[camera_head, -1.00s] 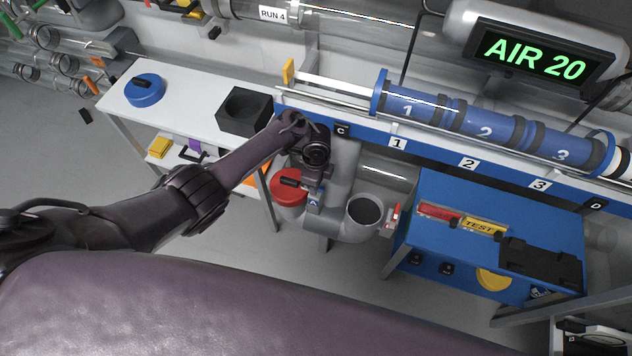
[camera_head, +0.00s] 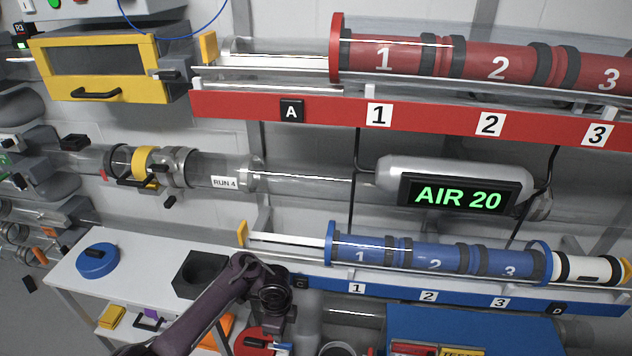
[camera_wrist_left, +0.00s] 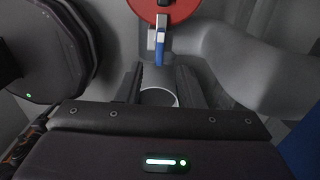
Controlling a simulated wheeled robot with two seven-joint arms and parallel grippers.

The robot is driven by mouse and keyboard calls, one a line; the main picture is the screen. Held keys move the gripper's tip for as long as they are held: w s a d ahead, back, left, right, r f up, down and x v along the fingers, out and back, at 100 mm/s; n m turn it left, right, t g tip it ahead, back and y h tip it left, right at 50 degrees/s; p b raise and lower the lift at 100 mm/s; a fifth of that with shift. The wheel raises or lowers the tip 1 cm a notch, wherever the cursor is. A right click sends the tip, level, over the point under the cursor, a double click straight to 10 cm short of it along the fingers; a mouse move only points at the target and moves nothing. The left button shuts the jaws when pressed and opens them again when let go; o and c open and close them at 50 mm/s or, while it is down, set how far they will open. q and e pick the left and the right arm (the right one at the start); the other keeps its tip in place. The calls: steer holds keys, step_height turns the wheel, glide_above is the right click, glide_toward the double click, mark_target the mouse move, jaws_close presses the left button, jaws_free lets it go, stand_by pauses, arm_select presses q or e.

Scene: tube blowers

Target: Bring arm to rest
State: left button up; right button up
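My left arm rises from the bottom of the head view. Its wrist and left gripper (camera_head: 284,326) hang in front of the left end of the blue rail (camera_head: 455,300). In the left wrist view, the left gripper (camera_wrist_left: 160,88) has its two dark fingers apart with nothing held between them. A red disc (camera_wrist_left: 160,8) with a blue-and-white handle (camera_wrist_left: 160,45) lies just beyond the fingertips. The red disc (camera_head: 250,341) also shows beside the gripper in the head view, partly hidden. My right gripper is not in view.
A white table (camera_head: 135,283) at the left bears a blue disc (camera_head: 97,262) and a black box (camera_head: 200,275). Blue tubes (camera_head: 435,258) and red tubes (camera_head: 490,62) lie along the wall rails. A blue bench (camera_head: 440,322) stands at lower right. A grey pipe (camera_wrist_left: 240,65) runs close beside the left gripper.

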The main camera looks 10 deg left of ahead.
arm_select(q)
steer(key=s+d+r+n+t, duration=0.3)
steer(key=s+d+r+n, duration=0.1)
steer(key=s+d+n, duration=0.15)
steer(key=s+a+r+n, duration=0.5)
steer(key=s+r+n, duration=0.1)
steer(key=s+r, duration=0.15)
steer(key=s+a+r+n, duration=0.5)
steer(key=s+r, duration=0.2)
steer(key=s, duration=0.1)
step_height(320, 180, down, 29)
steer(key=s, duration=0.2)
steer(key=s+a+f+g+p, duration=0.1)
steer(key=s+a+f+g, duration=0.1)
steer(key=s+f, duration=1.6)
steer(key=shift+s+a, duration=0.65)
steer(key=shift+s, duration=0.05)
